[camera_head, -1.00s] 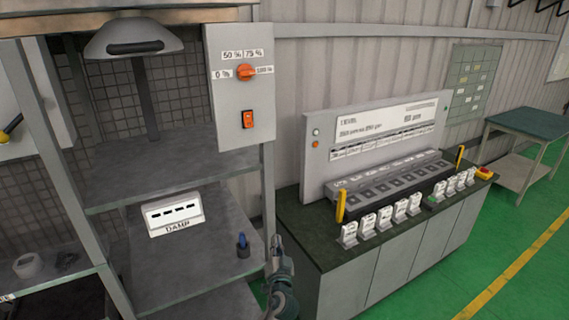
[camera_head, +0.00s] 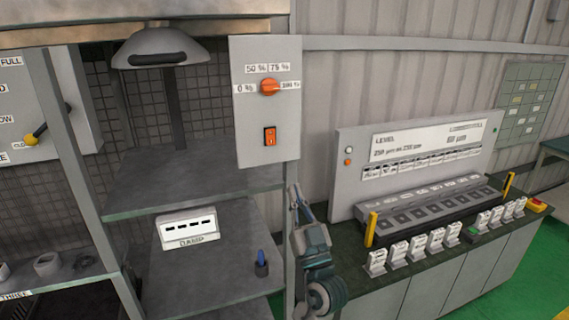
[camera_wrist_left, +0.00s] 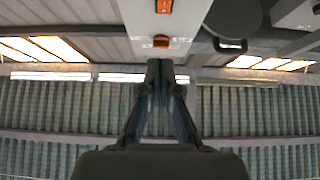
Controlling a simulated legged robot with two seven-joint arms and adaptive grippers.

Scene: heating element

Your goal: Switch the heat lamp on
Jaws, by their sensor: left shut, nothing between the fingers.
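The heat lamp (camera_head: 162,47) is a grey dome hanging over the upper shelf at the left. Beside it is a grey control panel (camera_head: 247,113) with an orange rotary knob (camera_head: 269,87), marked from 0 % upward, and an orange rocker switch (camera_head: 269,136) below it. My left gripper (camera_head: 294,190) points up, below and to the right of the panel, apart from the switch. In the left wrist view its fingers (camera_wrist_left: 160,66) are closed together and empty, with the switch (camera_wrist_left: 164,6) and knob (camera_wrist_left: 161,41) beyond the tips. My right gripper is not in view.
A lower shelf (camera_head: 215,270) holds a white box labelled DAMP (camera_head: 188,228) and a small blue-topped item (camera_head: 262,264). A grey sieve-like station (camera_head: 345,190) with several white tags stands on a dark bench at the right. The space before the panel is clear.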

